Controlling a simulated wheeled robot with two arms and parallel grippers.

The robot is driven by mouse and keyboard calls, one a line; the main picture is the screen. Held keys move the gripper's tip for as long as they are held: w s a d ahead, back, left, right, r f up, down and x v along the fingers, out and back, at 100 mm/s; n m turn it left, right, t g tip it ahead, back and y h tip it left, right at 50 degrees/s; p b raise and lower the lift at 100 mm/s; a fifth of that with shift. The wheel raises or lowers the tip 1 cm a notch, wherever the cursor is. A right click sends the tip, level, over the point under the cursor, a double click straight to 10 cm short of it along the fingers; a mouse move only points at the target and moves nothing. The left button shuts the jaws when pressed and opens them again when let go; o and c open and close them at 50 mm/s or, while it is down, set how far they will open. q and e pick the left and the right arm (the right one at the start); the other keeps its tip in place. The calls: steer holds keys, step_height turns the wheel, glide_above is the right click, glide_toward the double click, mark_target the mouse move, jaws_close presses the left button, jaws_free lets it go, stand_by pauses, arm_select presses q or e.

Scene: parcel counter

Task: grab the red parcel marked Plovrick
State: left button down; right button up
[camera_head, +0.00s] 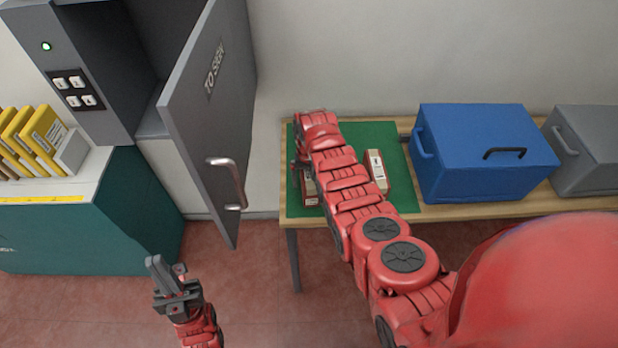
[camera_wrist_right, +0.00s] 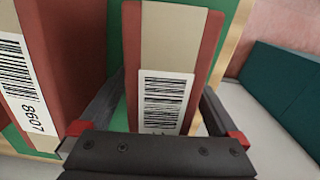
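Two red parcels with beige bands and white labels are on the green mat (camera_head: 402,190). One red parcel (camera_head: 376,170) lies right of my right arm; the other red parcel (camera_head: 311,198) is mostly hidden by that arm. In the right wrist view, a red parcel (camera_wrist_right: 205,50) with a barcode label lies between the fingers of my right gripper (camera_wrist_right: 163,90), which is open with a gap at the parcel's left side. Another red parcel (camera_wrist_right: 62,50) at left has a label ending 8607. No name is readable. My left gripper (camera_head: 172,270) is open and empty, away from the table.
A blue box (camera_head: 470,150) and a grey box (camera_head: 590,150) stand right of the mat on the wooden table. A grey cabinet door (camera_head: 205,120) marked TO SIGN hangs open at left.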

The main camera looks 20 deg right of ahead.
jaws_close()
steer(key=shift+w+r, duration=0.1)
stand_by(0.5)
